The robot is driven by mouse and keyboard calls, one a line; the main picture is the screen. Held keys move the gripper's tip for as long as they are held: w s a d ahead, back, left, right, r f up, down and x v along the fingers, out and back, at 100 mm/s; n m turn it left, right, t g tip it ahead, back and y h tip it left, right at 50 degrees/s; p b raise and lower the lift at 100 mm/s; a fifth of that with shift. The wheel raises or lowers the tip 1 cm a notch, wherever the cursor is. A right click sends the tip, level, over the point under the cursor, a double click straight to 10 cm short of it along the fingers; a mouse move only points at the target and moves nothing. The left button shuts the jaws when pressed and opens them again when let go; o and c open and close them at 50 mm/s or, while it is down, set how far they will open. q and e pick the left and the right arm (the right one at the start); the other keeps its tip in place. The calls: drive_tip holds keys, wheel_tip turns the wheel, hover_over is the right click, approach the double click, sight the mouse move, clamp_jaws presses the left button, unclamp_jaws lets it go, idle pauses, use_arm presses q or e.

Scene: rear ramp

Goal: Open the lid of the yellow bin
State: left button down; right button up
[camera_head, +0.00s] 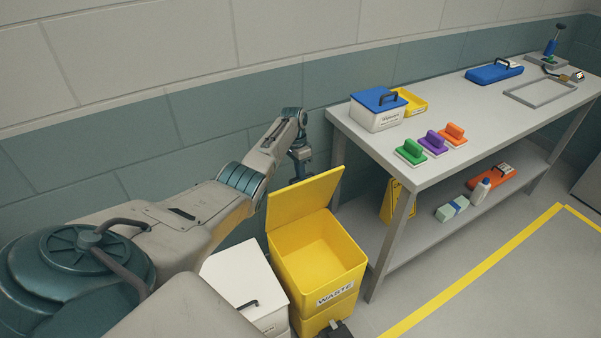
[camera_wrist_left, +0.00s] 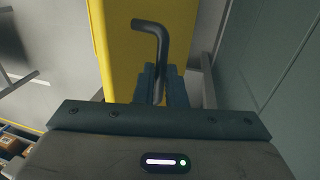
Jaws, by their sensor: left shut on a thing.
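The yellow bin (camera_head: 318,258), labelled WASTE, stands on the floor left of the bench. Its yellow lid (camera_head: 303,200) is raised and leans back past upright, so the empty-looking inside shows. My left gripper (camera_head: 299,176) is behind the lid, its tips partly hidden by it. In the left wrist view, the yellow lid (camera_wrist_left: 150,45) fills the upper middle, and my left gripper (camera_wrist_left: 160,88) is shut on its dark bent handle (camera_wrist_left: 160,45). My right gripper cannot be made out.
A white lidded bin (camera_head: 240,283) stands close on the left of the yellow bin. The grey bench (camera_head: 440,175) stands to the right, with a blue-lidded box (camera_head: 378,115) and several coloured blocks. The wall is close behind the lid. The floor (camera_head: 500,290) at right is clear.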

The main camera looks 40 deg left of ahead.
use_arm(q)
drive_tip(key=shift+s+f, duration=0.3)
drive_tip(key=shift+f, duration=0.2)
drive_tip(key=c, duration=1.7)
unclamp_jaws()
drive_tip(key=shift+o, duration=1.1)
drive_tip(key=shift+w+a+f, duration=0.15)
drive_tip(key=shift+w+f, duration=0.05)
drive_tip(key=shift+f, duration=0.05)
drive_tip(key=b+v, duration=0.1)
drive_tip(key=v, duration=0.9)
drive_tip(key=shift+w+a+r+b, duration=0.3)
drive_tip(key=shift+b, duration=0.1)
